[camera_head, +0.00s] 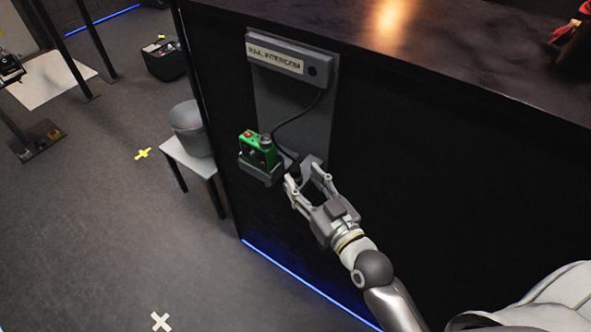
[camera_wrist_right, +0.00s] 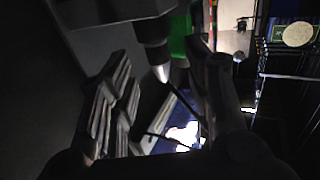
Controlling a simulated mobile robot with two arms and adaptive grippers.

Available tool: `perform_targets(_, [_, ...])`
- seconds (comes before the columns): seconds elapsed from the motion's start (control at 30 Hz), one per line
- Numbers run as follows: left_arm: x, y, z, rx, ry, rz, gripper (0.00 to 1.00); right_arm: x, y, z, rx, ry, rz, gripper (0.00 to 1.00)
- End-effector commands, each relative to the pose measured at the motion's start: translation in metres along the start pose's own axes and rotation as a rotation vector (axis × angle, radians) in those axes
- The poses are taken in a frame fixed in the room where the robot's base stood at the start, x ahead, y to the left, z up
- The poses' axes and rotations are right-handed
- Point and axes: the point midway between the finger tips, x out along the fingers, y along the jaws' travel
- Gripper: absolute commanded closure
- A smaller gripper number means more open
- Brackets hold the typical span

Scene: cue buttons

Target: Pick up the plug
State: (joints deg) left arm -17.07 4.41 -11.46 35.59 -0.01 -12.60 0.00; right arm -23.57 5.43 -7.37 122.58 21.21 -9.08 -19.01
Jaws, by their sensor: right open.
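The plug (camera_head: 295,169) is a small dark piece at the lower end of a black cable, by the lower part of the intercom panel (camera_head: 292,112). In the right wrist view the plug (camera_wrist_right: 153,45) looks like a dark cylinder with a bright metal tip. My right gripper (camera_head: 304,175) is open at the panel, its fingertips close to the plug. In the wrist view the plug lies between the two open fingers (camera_wrist_right: 160,75); I cannot tell whether either finger touches it. My left gripper is not in view.
A green box with a red button (camera_head: 258,150) sits in a grey holder (camera_head: 262,173) left of the plug. The black cable (camera_head: 296,120) runs up to the intercom's top housing (camera_head: 289,62). A grey bucket (camera_head: 190,128) stands on a white stool at left.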

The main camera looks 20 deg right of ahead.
Motion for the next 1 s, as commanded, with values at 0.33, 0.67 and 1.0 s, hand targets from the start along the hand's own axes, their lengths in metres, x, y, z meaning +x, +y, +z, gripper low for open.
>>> perform_targets(0.33, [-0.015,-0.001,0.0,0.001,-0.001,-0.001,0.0,0.042,0.001,-0.006,0.001,0.002,0.0,0.54])
perform_targets(0.67, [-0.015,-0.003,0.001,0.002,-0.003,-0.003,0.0,0.046,0.001,-0.004,0.0,0.001,0.0,0.54])
perform_targets(1.0, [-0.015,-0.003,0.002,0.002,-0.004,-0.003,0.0,0.046,0.001,-0.004,0.0,0.001,0.0,0.98])
